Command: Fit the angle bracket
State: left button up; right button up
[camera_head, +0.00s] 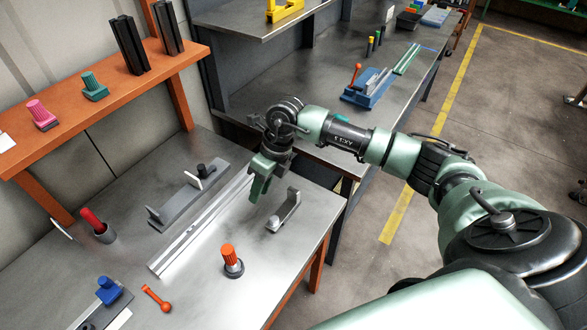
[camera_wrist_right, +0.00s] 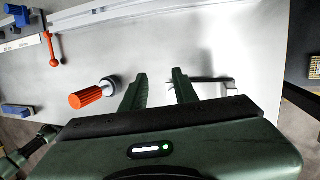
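The grey angle bracket (camera_head: 287,213) lies on the steel bench near its right edge, with one leg rising at the far end. In the right wrist view the bracket (camera_wrist_right: 212,80) shows just right of the right-hand finger, which may hide part of it. My right gripper (camera_head: 257,190) points down above the bench, left of the bracket and beside the long aluminium profile (camera_head: 190,240). In the wrist view its two fingers (camera_wrist_right: 158,78) are apart, with only bare bench between them. The profile also runs along the top of the wrist view (camera_wrist_right: 130,14). My left gripper is not seen.
A grey fixture (camera_head: 185,200) with a black knob lies behind the profile. An orange lever (camera_head: 157,298), blue clamp (camera_head: 110,290) and red-handled cup (camera_head: 97,226) are left. An orange shelf (camera_head: 125,92) stands behind.

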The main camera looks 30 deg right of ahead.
aim_at(293, 190)
jog(key=d+h, duration=0.1)
jog(key=d, duration=0.2)
jog(key=d+h, duration=0.1)
jog(key=d, duration=0.2)
jog(key=d+r+g+h, duration=0.1)
jog(key=d, duration=0.3)
jog(key=shift+s+r+m+h, duration=0.1)
jog(key=shift+s+m+h, duration=0.1)
jog(key=shift+m+h, duration=0.1)
notch_tip(293, 190, down, 8)
jog(key=b, duration=0.5)
jog(key=shift+r, duration=0.15)
grip_shut()
jog(key=shift+r, duration=0.15)
jog(key=shift+r+p, duration=1.15)
jog(key=shift+r, duration=0.8)
jog(key=shift+f, duration=0.1)
